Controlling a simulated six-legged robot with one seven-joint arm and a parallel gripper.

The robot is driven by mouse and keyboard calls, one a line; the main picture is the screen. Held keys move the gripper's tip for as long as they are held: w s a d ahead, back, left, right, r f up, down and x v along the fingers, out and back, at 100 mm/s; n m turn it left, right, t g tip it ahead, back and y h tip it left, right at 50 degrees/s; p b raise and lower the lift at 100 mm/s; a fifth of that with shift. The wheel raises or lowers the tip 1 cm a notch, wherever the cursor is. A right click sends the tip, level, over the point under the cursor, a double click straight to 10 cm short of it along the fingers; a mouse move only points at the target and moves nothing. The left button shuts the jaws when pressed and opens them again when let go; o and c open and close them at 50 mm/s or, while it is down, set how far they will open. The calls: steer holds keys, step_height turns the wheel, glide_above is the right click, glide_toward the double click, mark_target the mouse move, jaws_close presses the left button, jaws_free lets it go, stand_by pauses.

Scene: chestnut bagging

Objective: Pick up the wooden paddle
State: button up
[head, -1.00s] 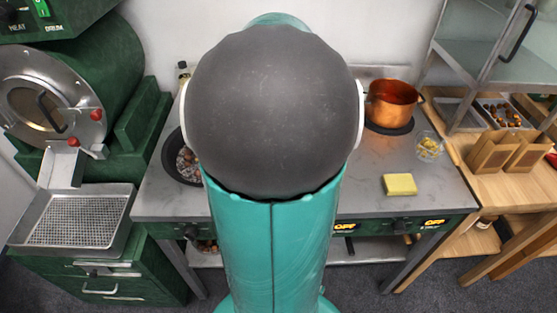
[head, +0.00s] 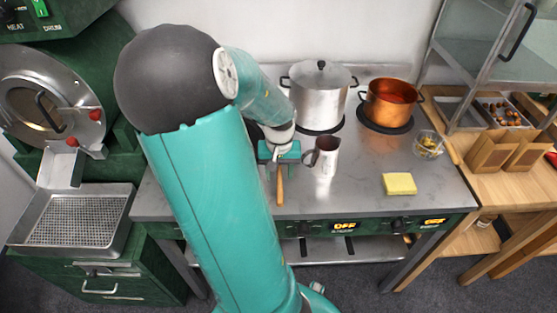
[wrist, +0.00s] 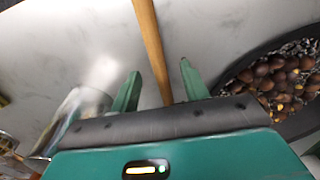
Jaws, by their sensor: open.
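The wooden paddle (head: 280,188) shows in the head view as a thin brown handle on the steel counter, below my gripper (head: 279,155). In the wrist view the paddle (wrist: 151,38) runs from the top edge down between the two green fingers of my gripper (wrist: 160,78). The gripper is open, with a gap showing on each side of the handle. I cannot tell whether the fingers are level with the handle or still above it. The paddle's far end is out of view or hidden behind the gripper.
A small metal jug (head: 323,158) stands close right of my gripper. Behind are a lidded steel pot (head: 320,95) and a copper pot (head: 389,103). A dark pan of chestnuts (wrist: 278,85) lies right in the wrist view. A yellow block (head: 399,184) sits further right.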

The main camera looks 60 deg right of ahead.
steer(key=shift+f, duration=0.6)
jaws_close()
steer(key=shift+r, duration=0.1)
